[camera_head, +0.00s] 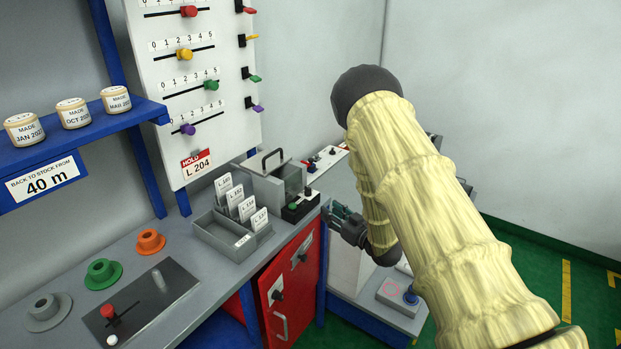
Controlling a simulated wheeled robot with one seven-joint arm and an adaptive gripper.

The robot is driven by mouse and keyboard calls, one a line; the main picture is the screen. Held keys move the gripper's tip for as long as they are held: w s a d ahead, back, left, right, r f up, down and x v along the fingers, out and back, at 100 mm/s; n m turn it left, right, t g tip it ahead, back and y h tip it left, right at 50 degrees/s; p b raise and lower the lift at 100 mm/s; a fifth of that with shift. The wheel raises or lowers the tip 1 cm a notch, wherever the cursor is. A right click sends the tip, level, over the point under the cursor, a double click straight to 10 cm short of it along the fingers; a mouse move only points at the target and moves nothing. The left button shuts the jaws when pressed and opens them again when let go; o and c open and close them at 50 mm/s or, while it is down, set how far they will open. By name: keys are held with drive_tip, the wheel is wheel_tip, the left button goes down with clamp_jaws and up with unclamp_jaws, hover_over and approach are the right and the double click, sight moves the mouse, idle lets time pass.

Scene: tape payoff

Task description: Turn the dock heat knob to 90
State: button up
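No label reading dock heat is legible, so I cannot tell which knob it is. Two dark knobs, a left one (277,295) and a right one (303,257), sit on the red cabinet front (292,274). A blue knob or button (411,297) sits on a low grey box (386,291) at lower centre right, partly behind my arm. My gripper (338,214) is at the bench's right end, right of the red cabinet, pointing left. It is small and partly hidden by my arm; I cannot see anything held, nor whether its fingers are apart.
The grey bench (184,254) carries a tray (221,236) of white tags and a black box (300,207) with buttons. A panel of coloured sliders (190,85) stands behind. A blue shelf (95,128) holds jars at left. Green floor (530,265) is open at right.

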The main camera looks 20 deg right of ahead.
sight(310, 189)
drive_tip(key=shift+n+y, duration=0.3)
drive_tip(key=shift+y, duration=0.1)
drive_tip(key=w+a+r+p, duration=0.1)
drive_tip(key=w, duration=0.2)
drive_tip(key=w+a+p, duration=0.1)
drive_tip(key=w, duration=0.3)
drive_tip(key=w+a+r+p, duration=0.1)
drive_tip(key=w+a+p, duration=0.1)
drive_tip(key=w, duration=0.2)
drive_tip(key=shift+a+r, duration=0.1)
drive_tip(key=shift+r, duration=0.25)
clamp_jaws()
